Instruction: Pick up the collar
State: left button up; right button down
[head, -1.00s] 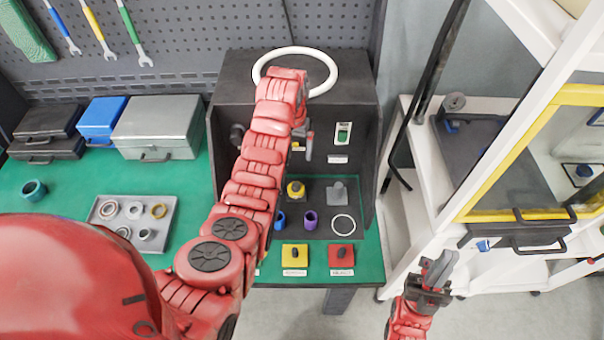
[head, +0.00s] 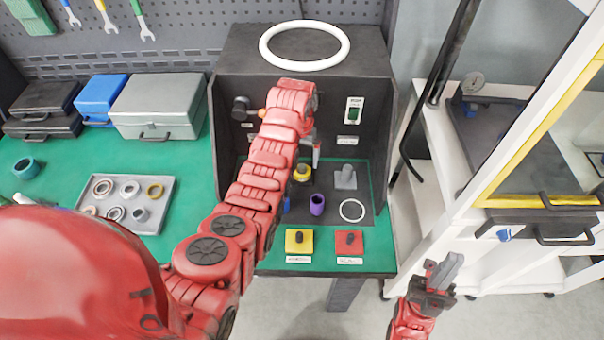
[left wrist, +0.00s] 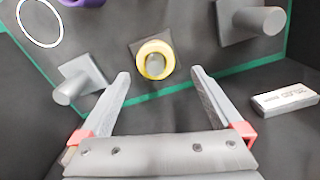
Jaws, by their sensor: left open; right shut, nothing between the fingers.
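A yellow ring-shaped collar (head: 302,172) sits around a short post on a dark base inside the black booth. In the left wrist view the collar (left wrist: 154,60) lies just beyond and between my left fingertips, apart from both fingers. My left gripper (left wrist: 160,74) is open and empty, pointing at it. In the head view my left gripper (head: 316,148) is partly hidden by its own arm, above the booth floor. My right gripper (head: 443,272) is shut and empty, over the floor in front of the white rack.
A grey post (head: 345,177), a purple sleeve (head: 317,205) and a white ring (head: 352,210) are near the collar. Yellow (head: 299,242) and red (head: 349,243) button blocks stand in front. A tray (head: 165,206) holds several rings. The booth's side wall (head: 386,150) limits room.

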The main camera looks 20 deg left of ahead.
aim_at(302, 166)
pick_arm(q)
jog(key=f, duration=0.1)
jog(key=f+p, duration=0.2)
jog(key=shift+s+d, duration=0.3)
jog(key=shift+f, duration=0.75)
grip_shut()
